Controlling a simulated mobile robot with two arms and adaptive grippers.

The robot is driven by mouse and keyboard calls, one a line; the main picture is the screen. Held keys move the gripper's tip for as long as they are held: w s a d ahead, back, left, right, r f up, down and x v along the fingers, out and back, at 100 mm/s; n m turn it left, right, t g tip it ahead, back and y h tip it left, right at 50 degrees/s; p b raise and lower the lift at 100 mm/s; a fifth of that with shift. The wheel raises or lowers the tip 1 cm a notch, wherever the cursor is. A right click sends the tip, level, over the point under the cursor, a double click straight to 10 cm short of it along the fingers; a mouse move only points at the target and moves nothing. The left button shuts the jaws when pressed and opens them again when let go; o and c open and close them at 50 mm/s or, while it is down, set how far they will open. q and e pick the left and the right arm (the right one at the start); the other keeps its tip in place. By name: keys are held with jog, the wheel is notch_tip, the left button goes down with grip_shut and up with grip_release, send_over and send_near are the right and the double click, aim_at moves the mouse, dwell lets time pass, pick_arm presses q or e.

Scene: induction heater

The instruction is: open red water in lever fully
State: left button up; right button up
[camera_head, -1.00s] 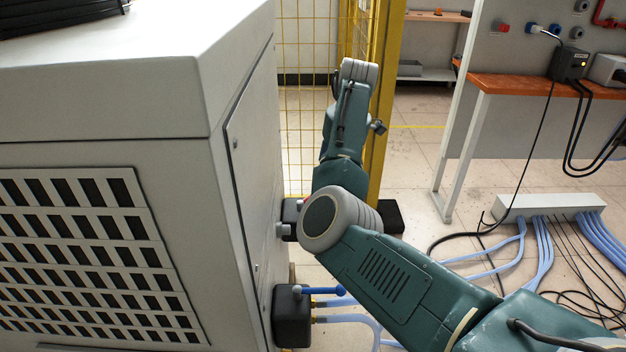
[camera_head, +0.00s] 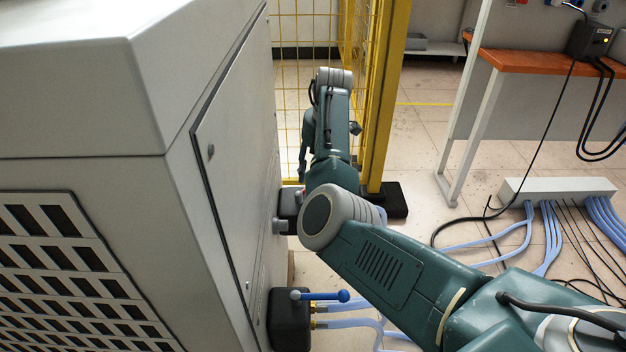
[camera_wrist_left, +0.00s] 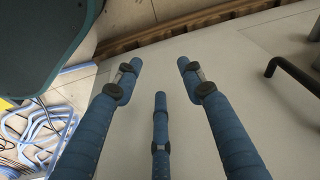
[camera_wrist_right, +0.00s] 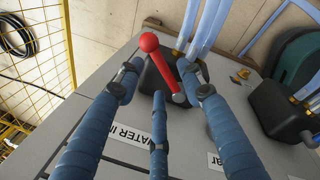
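The red water-in lever (camera_wrist_right: 162,65), with a round red ball end, stands on a black valve box (camera_wrist_right: 155,80) in the right wrist view. My right gripper (camera_wrist_right: 160,72) is open, with its blue fingers spread on both sides of the lever. I cannot tell whether they touch it. In the head view my right arm hides most of this valve; only a bit of the box (camera_head: 288,203) shows. My left gripper (camera_wrist_left: 160,72) is open and empty near a pale panel in the left wrist view. It is out of the head view.
A blue lever (camera_head: 320,295) sits on a nearer black valve box (camera_head: 290,320) with blue hoses. The grey cabinet (camera_head: 80,110) fills the left. A yellow fence post (camera_head: 385,100) stands behind my right arm. Cables and a white distribution box (camera_head: 560,188) lie on the floor at right.

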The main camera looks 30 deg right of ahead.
jog(key=shift+w+f, duration=0.2)
jog(key=shift+f, duration=0.9)
pick_arm(q)
jog(key=shift+s+r, duration=0.1)
jog(key=shift+r, duration=0.6)
pick_arm(e)
grip_shut()
pick_arm(q)
jog(key=shift+a, duration=0.1)
jog(key=shift+a, duration=0.1)
